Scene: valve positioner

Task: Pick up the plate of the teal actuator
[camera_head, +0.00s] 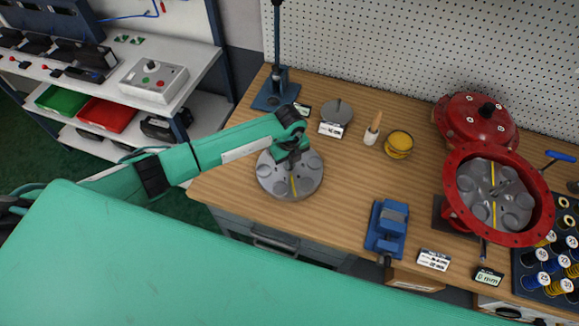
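A round grey plate (272,182) with several circular pads and a yellow stripe lies on the wooden bench, left of the middle. My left gripper (290,160) comes in from the left and points down at the middle of this plate. Its fingers are small and dark against the plate, so I cannot tell whether they are open or shut, or whether they touch it. I see no teal actuator housing. A similar grey plate (487,196) with a yellow stripe sits inside the open red housing (450,205) at the right. My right gripper is not in view.
A blue vise (387,229) stands near the bench's front edge. A grey disc (336,111), a brush (372,129) and a yellow roll (399,144) lie behind the plate. A red domed cover (477,121) is at the back right. Bare bench (345,190) lies right of the plate.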

